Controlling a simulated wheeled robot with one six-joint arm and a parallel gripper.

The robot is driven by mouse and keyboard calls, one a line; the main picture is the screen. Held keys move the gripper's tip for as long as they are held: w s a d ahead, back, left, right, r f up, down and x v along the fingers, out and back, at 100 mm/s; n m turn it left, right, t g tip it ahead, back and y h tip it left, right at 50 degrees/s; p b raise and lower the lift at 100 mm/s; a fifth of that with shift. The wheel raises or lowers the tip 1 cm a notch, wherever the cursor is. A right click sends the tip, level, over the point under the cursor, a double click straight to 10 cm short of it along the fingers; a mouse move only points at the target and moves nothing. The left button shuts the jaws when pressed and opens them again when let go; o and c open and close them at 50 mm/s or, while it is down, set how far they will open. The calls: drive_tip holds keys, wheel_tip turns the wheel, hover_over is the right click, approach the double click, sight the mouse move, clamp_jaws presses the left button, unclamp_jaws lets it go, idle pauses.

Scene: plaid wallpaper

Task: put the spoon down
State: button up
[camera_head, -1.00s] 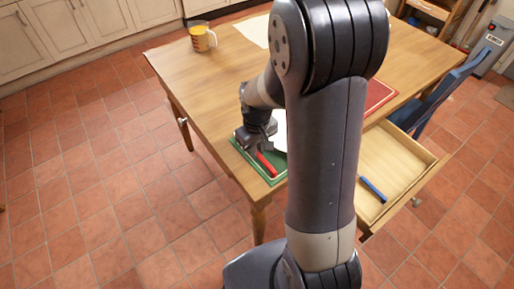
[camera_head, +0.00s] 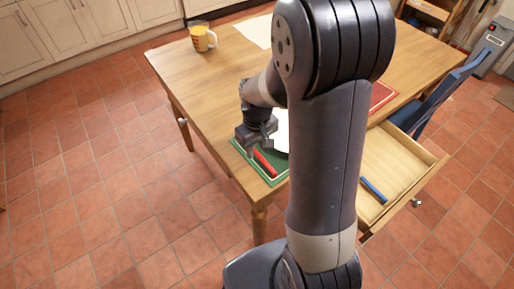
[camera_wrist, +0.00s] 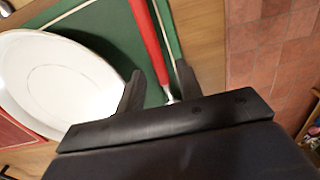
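The spoon, with a red handle (camera_head: 265,163) and a metal end, lies on the green placemat (camera_head: 281,180) at the table's near corner. In the wrist view its red handle (camera_wrist: 147,35) runs between my fingers, and the metal part is mostly hidden below my gripper. My gripper (camera_wrist: 159,68) is open, its fingers apart on either side of the spoon with gaps to it. In the head view my gripper (camera_head: 267,141) is just above the placemat. The white plate (camera_wrist: 62,80) lies beside the spoon on the mat.
An open drawer (camera_head: 412,158) holds a blue-handled utensil (camera_head: 373,190). A measuring cup with orange liquid (camera_head: 202,38) stands at the table's far left. A red placemat (camera_head: 382,96) and a blue chair (camera_head: 430,103) are to the right. The table's left side (camera_head: 190,85) is clear.

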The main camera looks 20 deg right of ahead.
sight(257, 153)
wheel_tip(257, 153, up, 11)
drive_tip(key=p, duration=0.1)
idle(1.5)
